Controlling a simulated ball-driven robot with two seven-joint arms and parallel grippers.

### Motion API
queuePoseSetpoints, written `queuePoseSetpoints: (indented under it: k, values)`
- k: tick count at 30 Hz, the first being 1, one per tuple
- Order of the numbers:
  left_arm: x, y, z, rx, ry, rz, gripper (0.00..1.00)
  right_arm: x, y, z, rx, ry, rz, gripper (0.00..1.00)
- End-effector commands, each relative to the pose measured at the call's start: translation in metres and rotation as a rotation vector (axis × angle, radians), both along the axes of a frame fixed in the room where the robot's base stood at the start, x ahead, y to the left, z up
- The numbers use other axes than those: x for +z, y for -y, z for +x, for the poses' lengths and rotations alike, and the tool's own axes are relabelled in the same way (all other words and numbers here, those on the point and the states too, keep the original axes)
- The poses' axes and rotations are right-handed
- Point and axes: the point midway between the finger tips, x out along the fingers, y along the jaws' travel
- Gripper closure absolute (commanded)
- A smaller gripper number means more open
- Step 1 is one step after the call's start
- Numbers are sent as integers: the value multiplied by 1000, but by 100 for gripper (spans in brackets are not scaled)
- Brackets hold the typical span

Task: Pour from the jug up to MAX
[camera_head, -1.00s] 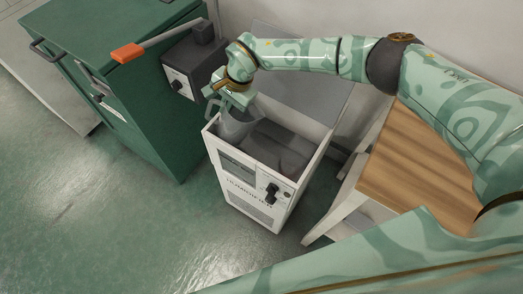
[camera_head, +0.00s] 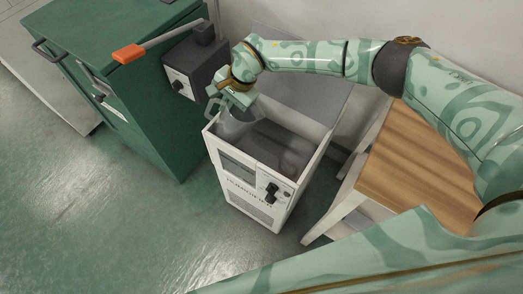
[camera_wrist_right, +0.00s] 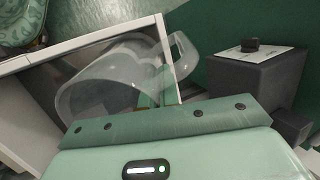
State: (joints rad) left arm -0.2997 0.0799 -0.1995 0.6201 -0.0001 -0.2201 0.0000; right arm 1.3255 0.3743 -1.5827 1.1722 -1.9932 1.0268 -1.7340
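A clear grey jug (camera_head: 236,124) is over the left back part of the open-topped white humidifier (camera_head: 236,205). My right gripper (camera_head: 232,100) holds the jug at its upper part. In the right wrist view the jug (camera_wrist_right: 110,80) lies tilted, its wide mouth toward the lower left and its handle (camera_wrist_right: 183,55) at the upper right. The fingertips are largely hidden there. The humidifier's white rim (camera_wrist_right: 80,45) shows behind the jug. Its inside is dark grey; I cannot make out a MAX mark or the water level. My left gripper is out of view.
A green cabinet (camera_head: 150,120) with an orange-ended lever (camera_head: 128,53) stands at the left. A wooden-topped table (camera_head: 415,165) stands at the right. The green floor in front is clear.

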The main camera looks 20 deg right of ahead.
Motion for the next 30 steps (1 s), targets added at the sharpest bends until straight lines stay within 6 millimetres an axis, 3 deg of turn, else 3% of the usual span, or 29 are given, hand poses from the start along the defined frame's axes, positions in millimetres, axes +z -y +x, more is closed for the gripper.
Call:
queuePoseSetpoints:
  k: [14, 30]
  values:
    - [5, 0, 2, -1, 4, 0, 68, 12, -6, -1, 4, 33, 75, 100]
    - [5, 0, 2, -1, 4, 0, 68, 12, -7, -1, 5, 38, 80, 100]
